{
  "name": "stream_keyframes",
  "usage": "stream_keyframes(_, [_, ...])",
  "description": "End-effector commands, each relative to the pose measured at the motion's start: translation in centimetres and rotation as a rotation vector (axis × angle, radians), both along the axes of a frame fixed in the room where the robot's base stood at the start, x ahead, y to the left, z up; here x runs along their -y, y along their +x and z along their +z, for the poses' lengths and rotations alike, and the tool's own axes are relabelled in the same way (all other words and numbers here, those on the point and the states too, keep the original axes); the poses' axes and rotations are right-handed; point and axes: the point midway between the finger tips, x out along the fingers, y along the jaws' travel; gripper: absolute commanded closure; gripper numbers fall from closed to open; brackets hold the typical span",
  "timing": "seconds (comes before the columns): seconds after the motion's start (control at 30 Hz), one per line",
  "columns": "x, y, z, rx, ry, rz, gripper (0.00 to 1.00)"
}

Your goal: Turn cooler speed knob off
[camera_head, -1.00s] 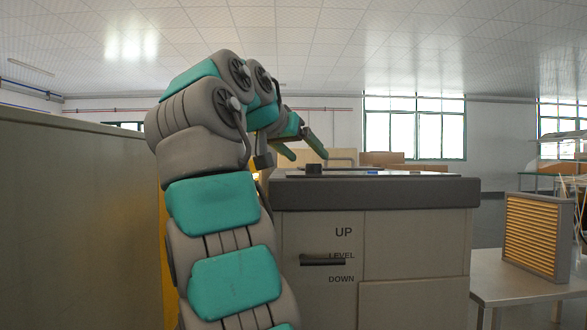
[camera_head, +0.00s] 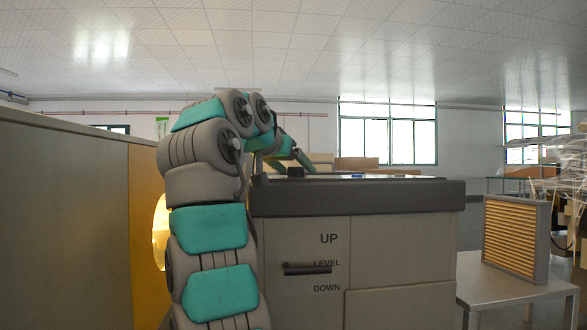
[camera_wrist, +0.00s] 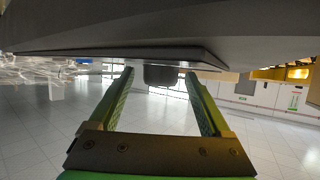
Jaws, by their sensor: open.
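A small dark knob (camera_head: 296,172) stands on the top of the grey cabinet (camera_head: 405,242), near its left end. I take it for the cooler speed knob; any marking on it is too small to read. In the wrist view a dark, rounded knob (camera_wrist: 160,76) hangs below the panel, as this view is upside down. My gripper (camera_wrist: 159,74) is open, with one finger on each side of the knob and a gap visible to both. In the head view my gripper (camera_head: 290,160) is low over the cabinet top, partly hidden by my arm.
A lever handle (camera_head: 307,269) marked UP, LEVEL and DOWN is on the cabinet front. A tall panel (camera_head: 60,220) stands at left beside a glowing yellow opening (camera_head: 160,232). A slatted filter (camera_head: 515,240) rests on a side table (camera_head: 520,291) at right.

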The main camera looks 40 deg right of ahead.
Motion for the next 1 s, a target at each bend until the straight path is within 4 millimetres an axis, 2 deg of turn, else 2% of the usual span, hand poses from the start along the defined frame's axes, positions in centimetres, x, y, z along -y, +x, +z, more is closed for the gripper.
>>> stream_keyframes(0.17, [-0.01, 0.03, 0.02, 0.001, -0.001, 0.001, 0.19])
stream_keyframes(0.9, [-0.03, 0.03, 0.02, 0.000, -0.001, 0.000, 1.00])
stream_keyframes(1.0, [-0.03, 0.02, 0.02, 0.001, -0.001, 0.001, 1.00])
